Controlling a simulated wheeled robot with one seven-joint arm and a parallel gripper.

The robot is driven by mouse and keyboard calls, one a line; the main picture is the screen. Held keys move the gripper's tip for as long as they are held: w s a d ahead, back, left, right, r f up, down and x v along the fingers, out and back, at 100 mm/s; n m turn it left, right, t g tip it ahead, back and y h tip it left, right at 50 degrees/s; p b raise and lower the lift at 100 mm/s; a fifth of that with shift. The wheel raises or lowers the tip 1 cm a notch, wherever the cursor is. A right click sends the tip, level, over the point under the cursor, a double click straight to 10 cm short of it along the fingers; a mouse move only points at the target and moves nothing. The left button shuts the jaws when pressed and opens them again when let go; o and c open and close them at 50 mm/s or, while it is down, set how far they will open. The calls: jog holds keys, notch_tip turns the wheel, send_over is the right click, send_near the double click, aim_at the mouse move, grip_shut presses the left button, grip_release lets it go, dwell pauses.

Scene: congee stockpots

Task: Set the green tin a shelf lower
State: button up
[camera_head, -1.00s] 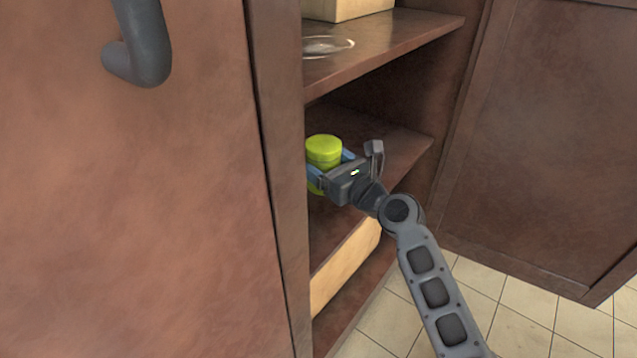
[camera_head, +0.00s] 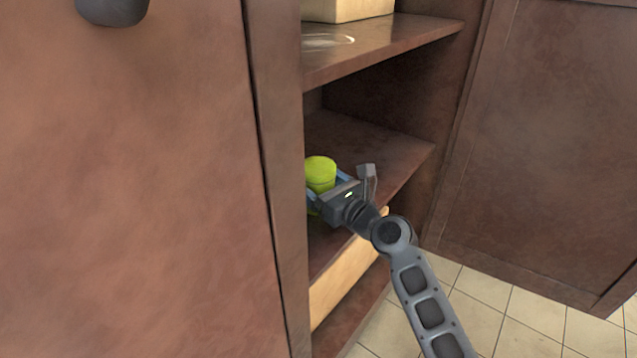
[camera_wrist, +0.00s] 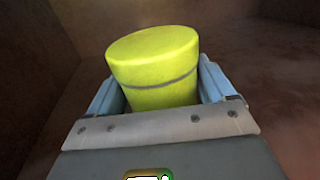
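The green tin (camera_head: 320,172) is a yellow-green cylinder with a lidded top, in the open cabinet by its left side wall. It is at the level of the middle shelf (camera_head: 385,152), near the front; its base is hidden, so I cannot tell whether it touches a shelf. My gripper (camera_head: 324,188) is around the tin with one blue finger on each side. In the wrist view the tin (camera_wrist: 155,65) sits between the fingers, leaning slightly to the left, and my gripper (camera_wrist: 158,90) appears closed on it.
The upper shelf (camera_head: 385,47) holds a pale box (camera_head: 347,8) and a clear round dish (camera_head: 325,41). Below the middle shelf is a light wooden panel or box (camera_head: 345,278). A closed-looking door (camera_head: 140,190) blocks the left; another panel (camera_head: 545,140) stands right.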

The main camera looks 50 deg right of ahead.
jog(key=shift+o, duration=1.4)
jog(key=shift+r, duration=0.1)
jog(key=shift+s, duration=0.15)
jog(key=s+a+p, duration=0.1)
jog(key=s+a, duration=0.1)
jog(key=s, duration=0.9)
jog(key=shift+s+a+p, duration=0.15)
jog(key=shift+s+p, duration=0.1)
jog(key=shift+p, duration=0.05)
